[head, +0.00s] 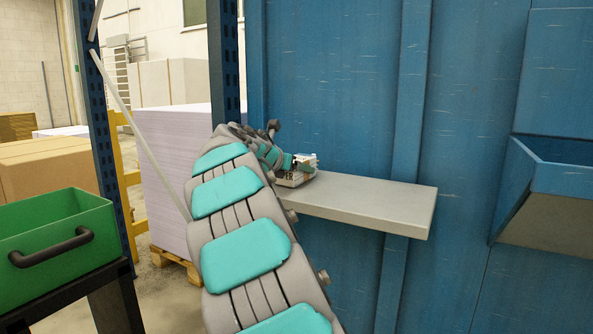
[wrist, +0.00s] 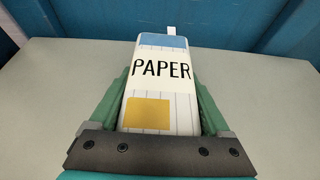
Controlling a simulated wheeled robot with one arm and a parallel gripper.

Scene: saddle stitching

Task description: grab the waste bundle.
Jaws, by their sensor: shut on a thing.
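The waste bundle (wrist: 160,82) is a pale block with the word PAPER, a blue band at its far end and a yellow patch near me. In the wrist view it lies between the green fingers of my gripper (wrist: 161,100), which is shut on it from both sides. A small white tab sticks up at its far end. In the head view the bundle (head: 300,176) is at the left part of the grey shelf (head: 370,200), partly hidden by my gripper (head: 303,165). I cannot tell whether it touches the shelf.
A blue panel wall (head: 330,90) stands right behind the shelf. A blue open bin (head: 545,190) is on the wall at the right. A green box (head: 55,240) with a dark handle stands at the left. The right part of the shelf is bare.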

